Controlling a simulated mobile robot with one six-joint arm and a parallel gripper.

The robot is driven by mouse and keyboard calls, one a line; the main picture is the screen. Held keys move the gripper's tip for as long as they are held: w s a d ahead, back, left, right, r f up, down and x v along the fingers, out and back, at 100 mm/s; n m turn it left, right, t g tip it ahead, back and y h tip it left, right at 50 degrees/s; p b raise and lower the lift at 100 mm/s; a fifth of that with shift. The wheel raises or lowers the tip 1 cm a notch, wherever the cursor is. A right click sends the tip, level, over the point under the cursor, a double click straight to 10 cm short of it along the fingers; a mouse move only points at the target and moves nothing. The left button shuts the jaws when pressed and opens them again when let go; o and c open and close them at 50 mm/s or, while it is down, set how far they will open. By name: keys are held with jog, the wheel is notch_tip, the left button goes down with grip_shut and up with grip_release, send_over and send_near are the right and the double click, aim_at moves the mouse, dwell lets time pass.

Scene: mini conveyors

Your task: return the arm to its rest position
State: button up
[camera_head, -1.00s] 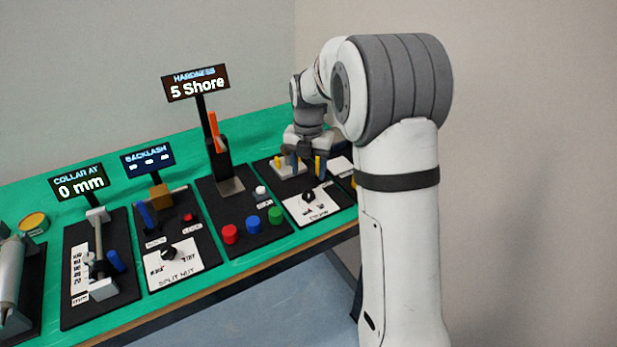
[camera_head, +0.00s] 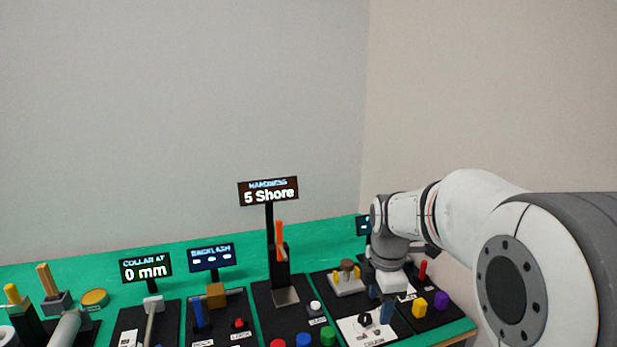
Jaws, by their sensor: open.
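My gripper (camera_head: 380,292) is at the end of my arm, which reaches in from the right side of the head view. It points down over the right part of the green bench (camera_head: 340,237), above a black station panel with a white label plate (camera_head: 352,326). It is open, and I see nothing held in it. Its fingertips are small and partly hidden, so I cannot tell whether they touch the panel.
Close by are brass-coloured knobs (camera_head: 346,266), a red peg (camera_head: 422,270), a yellow knob (camera_head: 419,307) and a purple knob (camera_head: 441,300). The "5 Shore" display (camera_head: 268,191) stands left of my gripper. The air above the bench is clear at left.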

jog(key=s+m+t, duration=0.1)
jog(key=s+m, duration=1.8)
jog(key=shift+r+t+p, duration=0.3)
jog(key=shift+p, duration=0.15)
jog(key=shift+d, duration=0.1)
